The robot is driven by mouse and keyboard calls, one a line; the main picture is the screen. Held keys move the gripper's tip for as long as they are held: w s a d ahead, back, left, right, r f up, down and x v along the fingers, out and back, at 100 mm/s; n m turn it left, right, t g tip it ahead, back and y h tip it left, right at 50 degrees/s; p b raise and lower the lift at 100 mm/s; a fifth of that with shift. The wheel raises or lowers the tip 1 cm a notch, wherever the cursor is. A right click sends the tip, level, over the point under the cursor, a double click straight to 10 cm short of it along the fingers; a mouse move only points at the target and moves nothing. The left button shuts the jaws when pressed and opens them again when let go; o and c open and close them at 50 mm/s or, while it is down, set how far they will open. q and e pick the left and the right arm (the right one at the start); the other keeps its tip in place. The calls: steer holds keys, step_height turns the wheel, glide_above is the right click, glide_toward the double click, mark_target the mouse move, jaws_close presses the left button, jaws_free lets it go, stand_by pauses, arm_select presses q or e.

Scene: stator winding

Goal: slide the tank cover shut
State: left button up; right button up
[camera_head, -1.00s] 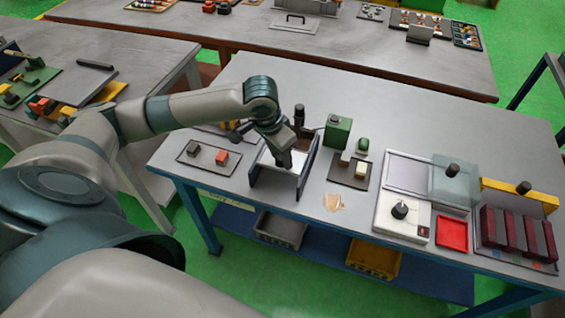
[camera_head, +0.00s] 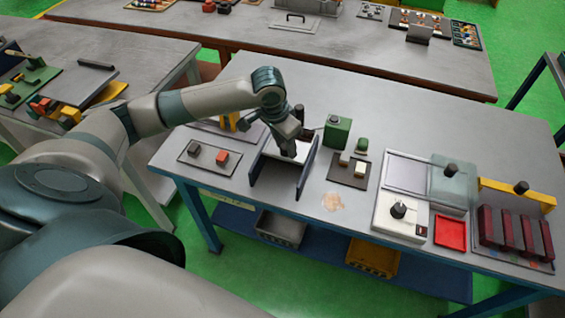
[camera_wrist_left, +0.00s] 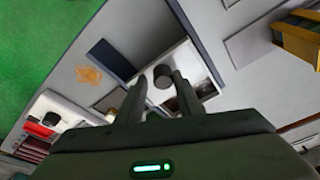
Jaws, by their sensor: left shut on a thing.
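A tank-like fixture with two dark blue side walls (camera_head: 304,172) stands near the front edge of the table. The left wrist view shows a pale panel (camera_wrist_left: 183,62) between these walls, with a black knob (camera_wrist_left: 162,76) on it; I take it for the tank cover. My left gripper (camera_head: 290,152) points down between the walls. In the wrist view its fingers (camera_wrist_left: 158,92) stand on either side of the knob and are shut on it. The gripper hides part of the panel in the head view. My right gripper is not in view.
A mat with small blocks (camera_head: 208,157) lies left of the fixture. Farther right are a white scale (camera_head: 401,216) and a red tray (camera_head: 450,233).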

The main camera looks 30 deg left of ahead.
arm_select(q)
steer(key=shift+w+a+f+p, duration=0.1)
steer(key=shift+w+a+f, duration=0.1)
steer(key=shift+w+f, duration=0.3)
steer(key=shift+w+a+f+p, duration=0.15)
steer(key=shift+w+a, duration=0.1)
steer(key=shift+w, duration=0.4)
steer(key=shift+w+a+f+p, duration=0.1)
steer(key=shift+w+a+f, duration=0.1)
steer(key=shift+w+f, duration=0.3)
steer(key=o, duration=0.5)
steer(key=shift+w+r, duration=0.1)
steer(key=shift+r, duration=0.05)
steer(key=shift+o, duration=0.2)
steer(key=shift+r, duration=0.15)
steer(key=r+p, duration=0.1)
steer(key=p, duration=0.1)
steer(key=w+r+p, duration=0.1)
steer(key=shift+a+r+p, duration=0.1)
steer(key=shift+r+p, duration=0.3)
steer(key=shift+w+p+v, duration=0.2)
steer(key=shift+p+v, duration=0.5)
steer(key=shift+v, duration=0.1)
steer(key=shift+w+p+v, duration=0.15)
steer(key=shift+p+v, duration=0.55)
steer(key=shift+v, duration=0.1)
